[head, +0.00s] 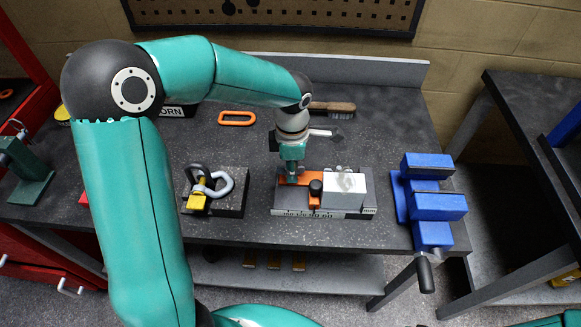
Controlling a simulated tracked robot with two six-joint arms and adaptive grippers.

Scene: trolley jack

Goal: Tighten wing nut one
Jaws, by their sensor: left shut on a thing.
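My left gripper (291,176) points straight down at the left end of an orange clamp bar (303,192) on a grey fixture plate (366,196). It is shut on a small part there, which I take to be wing nut one; the fingers hide the nut and its stud. My right gripper is not in view.
A blue vise (428,190) stands on the right of the dark workbench (395,120). A black block with a shackle and yellow part (197,200) is left of the fixture. An orange ring (237,118) and a wooden-handled brush (333,108) lie behind.

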